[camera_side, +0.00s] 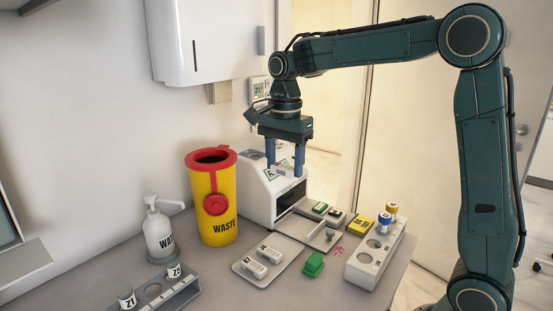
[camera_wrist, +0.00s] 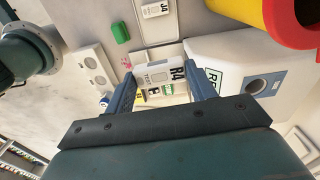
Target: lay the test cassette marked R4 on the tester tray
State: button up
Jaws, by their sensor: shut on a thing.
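My gripper (camera_side: 285,165) is shut on a white test cassette (camera_side: 284,171), held in the air in front of the tester's upper part. In the wrist view the cassette (camera_wrist: 156,74) shows the mark R4 between the two fingers (camera_wrist: 160,88). The white tester (camera_side: 262,190) stands at the back of the table, with a dark opening in its front. The flat pale tester tray (camera_side: 305,228) sticks out from that opening, below my gripper and apart from the cassette. No cassette shows on the tray in the side view.
A grey holder (camera_side: 268,277) with two white cassettes lies in front of the tester. A green block (camera_side: 313,264) and a white tube rack (camera_side: 370,268) are to its right. The yellow waste bin (camera_side: 218,218) and a pump bottle (camera_side: 158,230) stand left.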

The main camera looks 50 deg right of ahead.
jog(key=shift+d, duration=0.15)
jog(key=d+n, duration=0.2)
jog(key=n, duration=1.6)
send_over(308, 231)
jog(key=shift+r, duration=0.35)
jog(key=shift+f, duration=0.1)
notch_tip(308, 231, down, 16)
jog(key=shift+r, duration=0.2)
jog(key=shift+f, duration=0.1)
jog(key=shift+f, duration=2.05)
